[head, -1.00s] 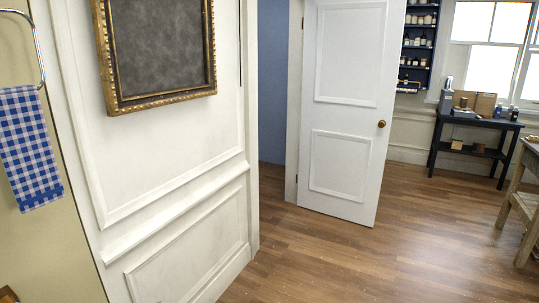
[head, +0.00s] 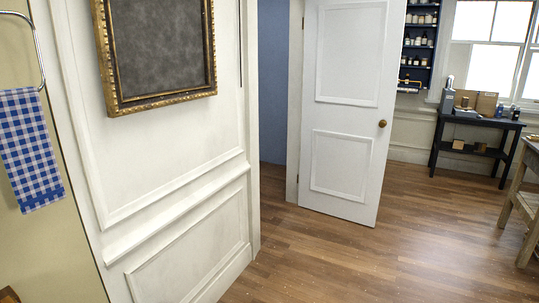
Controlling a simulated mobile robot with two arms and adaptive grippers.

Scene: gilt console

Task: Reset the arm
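Neither of my grippers shows in the head view, and no part of my arms can be made out with certainty. The task names no other object. The view looks past a white panelled wall (head: 190,150) into a room with a wooden floor (head: 340,250).
A white door (head: 345,120) with a brass knob stands open. A gilt frame (head: 160,101) and a blue checked towel (head: 31,150) hang at left. A dark table (head: 480,123) with boxes and a wooden table (head: 528,195) stand at right. The middle floor is clear.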

